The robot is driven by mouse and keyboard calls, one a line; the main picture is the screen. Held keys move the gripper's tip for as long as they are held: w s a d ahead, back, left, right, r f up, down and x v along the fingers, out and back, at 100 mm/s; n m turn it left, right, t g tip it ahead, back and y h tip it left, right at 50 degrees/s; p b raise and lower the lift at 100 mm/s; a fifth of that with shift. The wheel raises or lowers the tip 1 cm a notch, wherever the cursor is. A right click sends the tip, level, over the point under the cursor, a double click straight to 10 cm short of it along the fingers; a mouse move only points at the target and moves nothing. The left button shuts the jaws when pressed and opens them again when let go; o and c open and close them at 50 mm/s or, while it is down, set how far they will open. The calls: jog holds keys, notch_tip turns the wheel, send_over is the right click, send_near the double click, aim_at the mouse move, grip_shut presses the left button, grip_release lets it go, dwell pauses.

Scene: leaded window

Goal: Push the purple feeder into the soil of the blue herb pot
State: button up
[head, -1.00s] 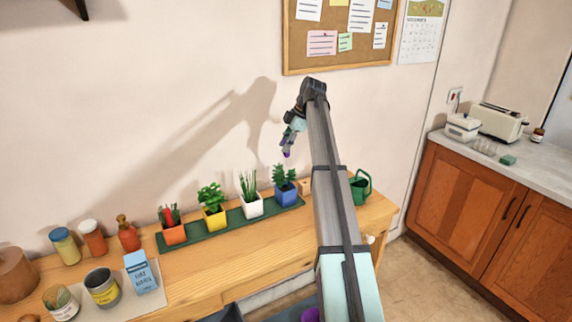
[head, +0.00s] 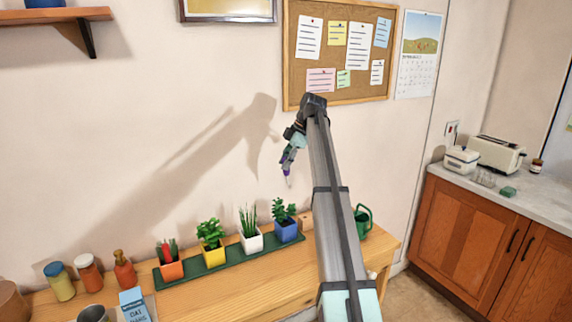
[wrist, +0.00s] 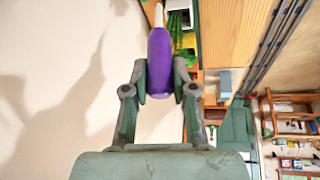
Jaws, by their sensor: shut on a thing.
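My gripper (head: 287,165) is shut on the purple feeder (wrist: 160,62), a bottle shape with a pale narrow tip. In the head view the feeder (head: 287,172) points down, tip lowest, in the air above the blue herb pot. The blue herb pot (head: 287,232) holds a leafy green plant and stands at the right end of a green tray (head: 228,257). The feeder is apart from the pot and the plant. In the wrist view the feeder lies between both fingers and covers part of the plants behind it; the blue pot cannot be made out there.
A white pot (head: 251,243), a yellow pot (head: 214,257) and an orange pot (head: 172,271) with plants share the tray. A green watering can (head: 363,219) stands to the right. Jars (head: 60,283) stand at the left. The wall (head: 120,140) is close behind.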

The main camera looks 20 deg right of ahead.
jog(key=shift+r+p, duration=0.5)
jog(key=shift+r, duration=1.05)
